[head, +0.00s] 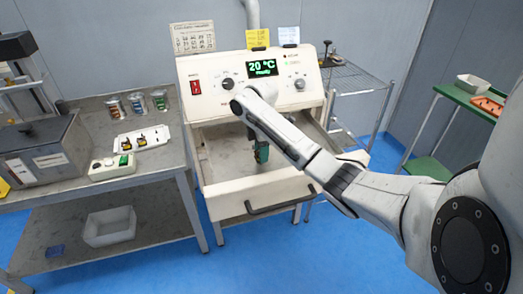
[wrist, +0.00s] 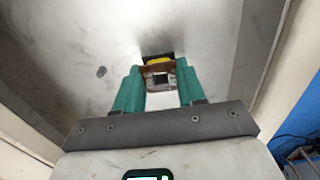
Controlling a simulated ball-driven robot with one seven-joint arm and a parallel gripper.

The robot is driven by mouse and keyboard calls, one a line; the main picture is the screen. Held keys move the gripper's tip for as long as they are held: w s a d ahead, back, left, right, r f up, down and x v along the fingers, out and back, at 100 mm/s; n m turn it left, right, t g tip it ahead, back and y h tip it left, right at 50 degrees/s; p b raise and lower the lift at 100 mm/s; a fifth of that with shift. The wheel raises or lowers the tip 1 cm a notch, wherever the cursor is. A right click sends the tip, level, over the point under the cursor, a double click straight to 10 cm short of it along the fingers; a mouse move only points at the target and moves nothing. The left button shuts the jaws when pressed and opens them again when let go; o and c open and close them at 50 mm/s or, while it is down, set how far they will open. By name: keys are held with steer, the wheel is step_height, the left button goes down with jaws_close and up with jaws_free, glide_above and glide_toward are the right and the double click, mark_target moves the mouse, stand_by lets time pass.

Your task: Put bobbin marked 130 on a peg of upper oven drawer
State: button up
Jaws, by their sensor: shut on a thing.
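The oven (head: 212,68) has a display reading "20 °C Ready". Its upper drawer (head: 215,197) is pulled out, with a bare grey metal floor. My gripper (head: 261,153) hangs over the drawer with its green fingers pointing down. In the wrist view my gripper (wrist: 160,88) is shut on a small bobbin (wrist: 158,65), brown with yellow winding and a squarish opening. No number on it can be read. I cannot tell whether the bobbin touches anything below.
The drawer's black handle (head: 280,202) is at the front. A bench (head: 90,105) on the left holds jars, a white tray (head: 141,140) of small parts and a grey machine. A wire shelf (head: 355,80) and a green table (head: 465,100) stand to the right.

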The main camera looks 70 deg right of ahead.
steer(key=shift+f+b, duration=0.35)
steer(key=shift+f, duration=0.5)
steer(key=o, duration=1.1)
step_height(320, 180, up, 11)
steer(key=p, duration=0.4)
steer(key=shift+f, duration=0.1)
